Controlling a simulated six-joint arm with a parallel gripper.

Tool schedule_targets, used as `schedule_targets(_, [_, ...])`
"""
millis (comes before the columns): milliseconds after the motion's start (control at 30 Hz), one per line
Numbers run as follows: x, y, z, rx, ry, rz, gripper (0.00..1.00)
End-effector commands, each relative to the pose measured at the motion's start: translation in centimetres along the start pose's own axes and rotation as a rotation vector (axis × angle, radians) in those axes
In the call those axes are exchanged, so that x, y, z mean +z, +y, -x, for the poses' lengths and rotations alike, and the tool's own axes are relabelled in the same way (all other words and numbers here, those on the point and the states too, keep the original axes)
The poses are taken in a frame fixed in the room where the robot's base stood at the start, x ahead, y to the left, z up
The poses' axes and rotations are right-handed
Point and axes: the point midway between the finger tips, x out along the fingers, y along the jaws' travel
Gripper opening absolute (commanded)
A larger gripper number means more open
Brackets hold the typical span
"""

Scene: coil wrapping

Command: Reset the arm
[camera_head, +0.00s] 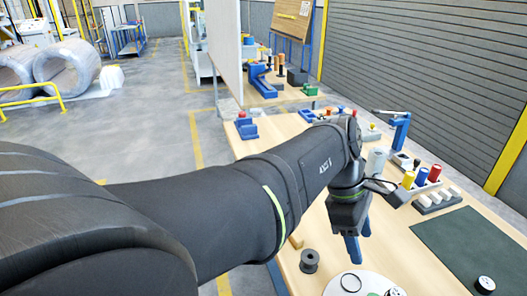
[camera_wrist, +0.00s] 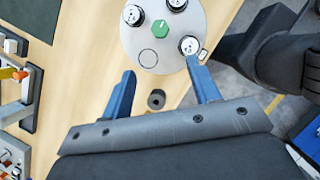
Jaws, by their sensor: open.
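My gripper (camera_head: 357,243) has two blue fingers and is over the wooden workbench (camera_head: 240,144), pointing down. In the wrist view my gripper (camera_wrist: 162,88) is open, its fingers wide apart with nothing between the tips. A dark spool (camera_head: 309,261) stands on the bench in front of the gripper; in the wrist view a dark round piece (camera_wrist: 156,99) shows below the gap between the fingers. A light round disc (camera_wrist: 141,37) with a green centre knob (camera_wrist: 160,29) and white-topped spools (camera_wrist: 189,46) lies beyond the fingertips.
A dark green mat (camera_head: 470,243) with a white-topped spool (camera_head: 485,285) covers the bench's right. Coloured cylinders (camera_head: 421,176) and white blocks (camera_head: 436,197) sit in racks behind it. A blue stand (camera_head: 401,128) rises farther back.

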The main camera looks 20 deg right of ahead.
Motion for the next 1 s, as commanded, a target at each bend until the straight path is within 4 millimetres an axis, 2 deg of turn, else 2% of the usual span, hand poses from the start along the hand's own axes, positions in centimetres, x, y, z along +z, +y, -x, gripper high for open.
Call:
schedule_targets(233, [0.0, 0.0, -0.1, 0.0, 0.0, 0.0, 0.56])
schedule_targets(367, [0.0, 0.0, -1.0, -0.002, -0.001, 0.0, 0.56])
schedule_targets(467, [0.0, -0.1, -2.5, -0.004, -0.001, -0.001, 0.56])
schedule_targets(1000, [0.0, -0.1, -13.2, -0.006, -0.001, -0.001, 0.56])
